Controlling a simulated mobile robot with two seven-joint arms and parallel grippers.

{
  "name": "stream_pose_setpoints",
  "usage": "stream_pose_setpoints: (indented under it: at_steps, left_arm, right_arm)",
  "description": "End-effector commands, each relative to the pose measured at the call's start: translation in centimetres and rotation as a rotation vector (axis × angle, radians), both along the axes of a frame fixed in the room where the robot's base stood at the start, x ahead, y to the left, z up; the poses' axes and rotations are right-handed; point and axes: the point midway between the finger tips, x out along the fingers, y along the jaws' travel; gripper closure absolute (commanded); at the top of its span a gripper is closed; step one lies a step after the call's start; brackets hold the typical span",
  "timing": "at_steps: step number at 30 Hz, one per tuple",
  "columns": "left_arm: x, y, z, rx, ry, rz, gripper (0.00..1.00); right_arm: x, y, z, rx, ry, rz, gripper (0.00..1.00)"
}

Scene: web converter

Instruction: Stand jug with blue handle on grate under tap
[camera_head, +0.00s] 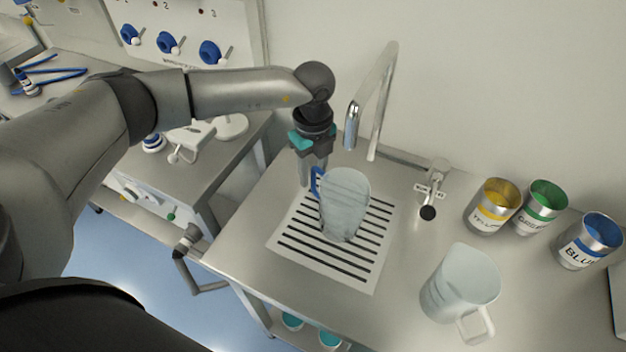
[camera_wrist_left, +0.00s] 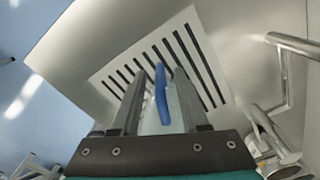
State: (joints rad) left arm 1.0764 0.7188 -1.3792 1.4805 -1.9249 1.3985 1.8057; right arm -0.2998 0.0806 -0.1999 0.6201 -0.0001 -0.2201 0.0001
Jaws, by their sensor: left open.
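The clear jug (camera_head: 344,205) with a blue handle (camera_head: 316,183) stands upright on the slotted grate (camera_head: 284,245), below the metal tap (camera_head: 352,125). My left gripper (camera_head: 310,180) is at the jug's handle side, pointing down. In the left wrist view its two fingers (camera_wrist_left: 150,103) are open, with the blue handle (camera_wrist_left: 161,96) between them and a gap beside it. The jug's body is mostly hidden there behind the fingers. The grate (camera_wrist_left: 190,35) and the tap (camera_wrist_left: 292,45) also show. My right gripper is not in view.
A second clear jug with a white handle (camera_head: 458,285) stands at the front right. Yellow (camera_head: 492,210), green (camera_head: 541,207) and blue (camera_head: 588,243) labelled cans stand to the right. Bare steel lies between grate and second jug.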

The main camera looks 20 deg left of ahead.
Motion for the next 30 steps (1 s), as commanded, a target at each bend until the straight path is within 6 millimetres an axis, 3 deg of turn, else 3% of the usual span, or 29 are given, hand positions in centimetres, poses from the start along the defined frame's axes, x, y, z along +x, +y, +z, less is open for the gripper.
stream_pose_setpoints:
  at_steps: [6, 12, 30]
  left_arm:
    - [0.1, 0.0, 4.8, 0.0, -0.004, 0.0, 0.56]
    - [0.1, 0.0, 7.3, 0.0, -0.002, -0.001, 0.56]
    - [0.0, 0.0, 7.9, 0.001, 0.0, 0.0, 0.56]
  right_arm:
    - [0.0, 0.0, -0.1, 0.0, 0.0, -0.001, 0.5]
    - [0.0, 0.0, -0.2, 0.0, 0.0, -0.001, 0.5]
    - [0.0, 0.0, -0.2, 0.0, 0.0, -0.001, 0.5]
